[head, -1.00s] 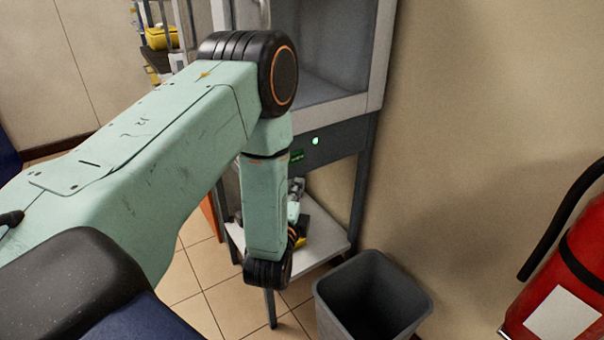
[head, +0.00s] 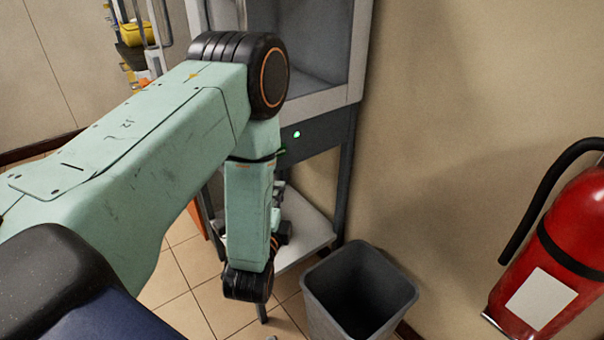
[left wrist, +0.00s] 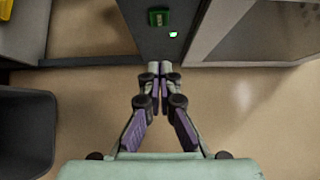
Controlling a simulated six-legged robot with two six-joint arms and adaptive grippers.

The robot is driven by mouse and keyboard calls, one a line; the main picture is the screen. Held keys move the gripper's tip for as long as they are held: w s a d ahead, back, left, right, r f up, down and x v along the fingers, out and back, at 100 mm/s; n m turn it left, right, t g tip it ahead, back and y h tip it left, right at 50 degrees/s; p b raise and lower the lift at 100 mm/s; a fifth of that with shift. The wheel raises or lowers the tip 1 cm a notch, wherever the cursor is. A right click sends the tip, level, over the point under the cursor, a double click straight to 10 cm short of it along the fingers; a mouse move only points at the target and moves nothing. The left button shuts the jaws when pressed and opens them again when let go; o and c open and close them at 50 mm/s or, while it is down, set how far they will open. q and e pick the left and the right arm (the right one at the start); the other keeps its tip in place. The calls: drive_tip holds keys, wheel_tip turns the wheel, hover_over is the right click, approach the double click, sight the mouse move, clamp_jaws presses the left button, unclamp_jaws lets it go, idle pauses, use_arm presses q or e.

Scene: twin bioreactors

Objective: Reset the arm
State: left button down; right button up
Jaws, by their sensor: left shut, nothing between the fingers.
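My left arm comes in from the left in the head view and bends down at its elbow, with its lower link hanging in front of a grey cabinet. In the left wrist view my left gripper (left wrist: 160,70) is shut, its two fingertips together and nothing between them. It points toward the cabinet's dark front panel (left wrist: 142,35), which bears a lit green lamp (left wrist: 173,34) and a small green display (left wrist: 158,17). In the head view the arm hides most of the gripper. My right gripper shows in neither view.
A grey open bin (head: 360,296) stands on the floor right of my arm. A red fire extinguisher (head: 588,222) is at the right by the beige wall. The cabinet (head: 330,133) stands behind the arm, with a pale low shelf (head: 312,232). A yellow box (head: 136,34) sits back left.

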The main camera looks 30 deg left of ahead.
use_arm(q)
drive_tip(key=s+d+f+n+g+h, duration=0.25)
drive_tip(key=s+f+n+g, duration=0.2)
drive_tip(key=f, duration=0.25)
drive_tip(key=s+d+f+n+g+h, duration=0.2)
drive_tip(key=s+d+f+n+g, duration=0.15)
drive_tip(key=s+f+n, duration=0.35)
drive_tip(key=s+d+f+n+g+h, duration=0.1)
drive_tip(key=s+g, duration=0.3)
drive_tip(key=s, duration=0.5)
drive_tip(key=s+d+f+n+g+h, duration=0.1)
drive_tip(key=s+d+f+g, duration=0.2)
drive_tip(key=s, duration=0.7)
drive_tip(key=shift+s+d+f+n+g, duration=0.35)
drive_tip(key=shift+f+g, duration=0.2)
drive_tip(key=shift+g, duration=0.25)
drive_tip(key=shift+w, duration=0.1)
